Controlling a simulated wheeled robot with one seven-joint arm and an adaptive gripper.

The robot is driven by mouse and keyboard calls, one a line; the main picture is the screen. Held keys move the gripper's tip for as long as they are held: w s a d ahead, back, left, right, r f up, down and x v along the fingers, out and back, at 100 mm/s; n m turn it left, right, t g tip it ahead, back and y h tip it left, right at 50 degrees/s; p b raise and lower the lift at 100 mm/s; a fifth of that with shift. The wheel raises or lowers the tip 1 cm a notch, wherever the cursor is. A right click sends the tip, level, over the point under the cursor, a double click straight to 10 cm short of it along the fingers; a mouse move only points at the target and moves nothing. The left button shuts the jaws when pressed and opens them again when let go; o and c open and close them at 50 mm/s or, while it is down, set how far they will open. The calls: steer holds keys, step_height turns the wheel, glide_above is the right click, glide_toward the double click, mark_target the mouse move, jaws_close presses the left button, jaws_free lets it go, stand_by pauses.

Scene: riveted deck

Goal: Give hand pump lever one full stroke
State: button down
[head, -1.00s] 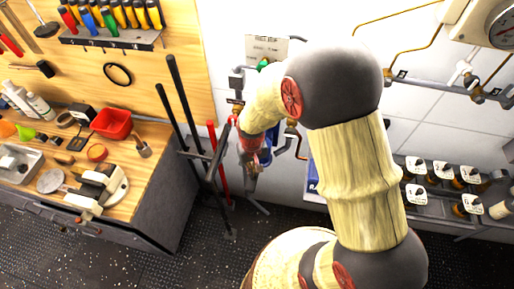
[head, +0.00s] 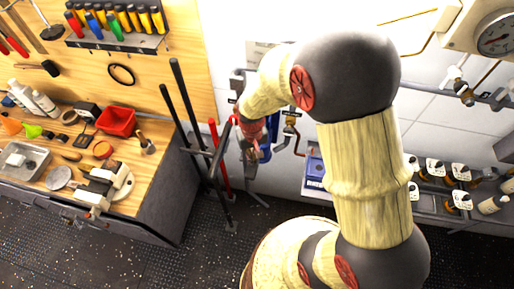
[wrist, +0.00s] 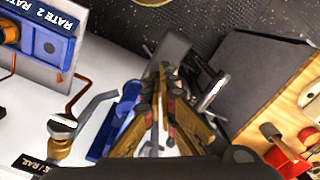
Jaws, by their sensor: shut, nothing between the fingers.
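My gripper (head: 254,158) points down by the wall, just right of the black upright bars in the head view. In the wrist view its fingers (wrist: 163,88) are together and empty. A blue body (wrist: 121,118), possibly the hand pump, lies left of the fingers; a little blue (head: 265,150) also shows behind my gripper in the head view. A flat grey bar (wrist: 165,50) lies just beyond the fingertips. I cannot tell whether the fingers touch it, or whether it is the pump lever. My wrist and arm hide much of this area in the head view.
A black stand (head: 176,90) and a red bar (head: 220,165) stand close left of my gripper. A workbench (head: 160,185) with a red tray (head: 116,121) is farther left. A brass valve with a grey handle (wrist: 62,125) is close by. Open floor (head: 70,245) lies in front.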

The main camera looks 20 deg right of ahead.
steer(key=shift+r, duration=0.1)
steer(key=shift+r+p, duration=1.75)
steer(key=shift+r, duration=0.75)
steer(key=shift+f, duration=0.1)
steer(key=shift+s, duration=0.35)
steer(key=s+r+t+b, duration=0.2)
steer(key=s+b, duration=0.4)
steer(key=b, duration=0.5)
steer(key=s+r+n+t+b, duration=0.1)
steer(key=s+r+t+b, duration=0.2)
steer(key=s+b, duration=0.4)
steer(key=b, duration=0.5)
steer(key=shift+r+t, duration=0.25)
steer(key=shift+t, duration=0.05)
